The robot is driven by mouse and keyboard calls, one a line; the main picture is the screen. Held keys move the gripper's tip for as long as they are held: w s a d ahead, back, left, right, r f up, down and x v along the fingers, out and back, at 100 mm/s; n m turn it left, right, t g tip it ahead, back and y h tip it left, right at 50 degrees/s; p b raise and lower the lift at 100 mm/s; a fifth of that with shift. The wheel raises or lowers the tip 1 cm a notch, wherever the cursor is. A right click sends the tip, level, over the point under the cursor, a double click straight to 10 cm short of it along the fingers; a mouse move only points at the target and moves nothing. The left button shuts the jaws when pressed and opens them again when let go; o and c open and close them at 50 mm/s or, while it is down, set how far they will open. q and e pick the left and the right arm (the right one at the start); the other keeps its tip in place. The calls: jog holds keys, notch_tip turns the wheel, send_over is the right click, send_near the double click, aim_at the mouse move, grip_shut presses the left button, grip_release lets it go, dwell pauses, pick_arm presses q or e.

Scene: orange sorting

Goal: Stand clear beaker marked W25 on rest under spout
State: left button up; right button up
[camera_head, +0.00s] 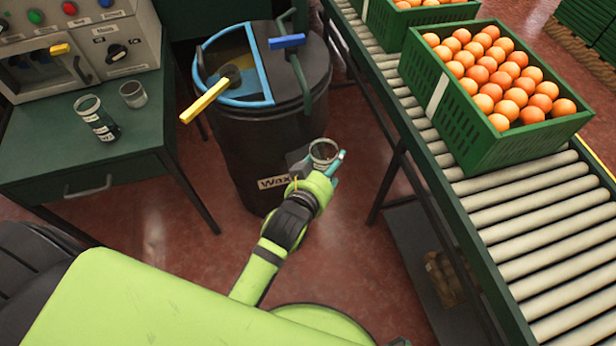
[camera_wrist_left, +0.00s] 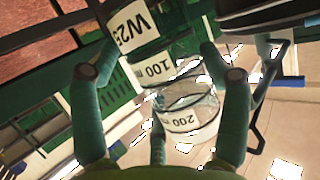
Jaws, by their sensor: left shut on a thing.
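My left gripper (camera_head: 320,172) is in front of the black drum marked Wax (camera_head: 255,140), shut on a clear beaker (camera_head: 323,151). In the left wrist view the clear beaker (camera_wrist_left: 185,100) is between the fingers of the gripper (camera_wrist_left: 160,72). Its white labels show W25 at the top, cut by the frame edge, and 100 and 200 marks. In the head view its open rim faces up. A grey block (camera_head: 298,159) on the drum's front lies just left of the beaker. I cannot tell whether it is the rest or the spout. My right gripper is not in view.
The drum has a blue rim, a yellow handle (camera_head: 206,99) and a blue handle (camera_head: 287,41). A green table (camera_head: 60,160) holds a labelled jar (camera_head: 97,118) and a small cup (camera_head: 133,94).

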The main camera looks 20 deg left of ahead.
pick_arm(q)
jog(key=shift+w+a+f+b, duration=0.6)
jog(key=shift+w+a+f, duration=0.6)
jog(key=shift+f, duration=0.65)
jog(key=shift+w+a+f+b, duration=0.55)
jog(key=shift+w+a+f, duration=0.3)
jog(key=shift+w+f, duration=0.85)
jog(key=shift+w+a+f+b, duration=0.6)
jog(key=shift+w+a+f, duration=0.45)
jog(key=shift+f, duration=1)
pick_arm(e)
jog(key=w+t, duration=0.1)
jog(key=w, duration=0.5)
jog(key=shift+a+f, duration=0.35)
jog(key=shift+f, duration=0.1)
pick_arm(q)
jog(key=shift+f, duration=0.1)
jog(key=o, duration=1.2)
jog(key=shift+c, duration=0.2)
